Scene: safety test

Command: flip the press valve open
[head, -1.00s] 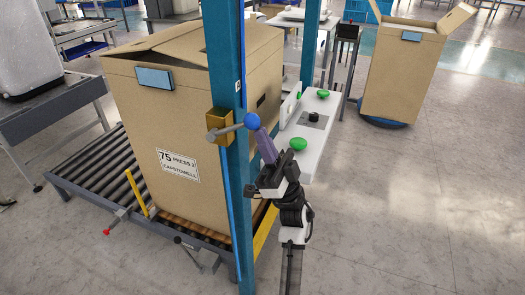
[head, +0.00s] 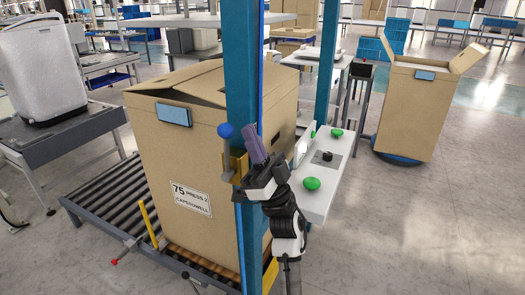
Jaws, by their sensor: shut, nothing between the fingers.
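The press valve is a brass box (head: 238,166) on the blue post, with a lever ending in a blue ball (head: 225,131). The lever now stands roughly upright, with the ball above the box at the post's left side. My gripper (head: 250,138) is shut and empty, its purple fingers pointing up and slightly left. It is just right of the ball and lever, in front of the post, and overlaps the right part of the brass box in the picture. I cannot tell whether the fingers touch the box.
A large labelled carton (head: 180,170) stands on a roller conveyor (head: 95,200) behind the post (head: 241,60). A white panel with green buttons (head: 315,205) is close to the right of my arm. Another open carton (head: 408,115) stands farther right. The floor at right is clear.

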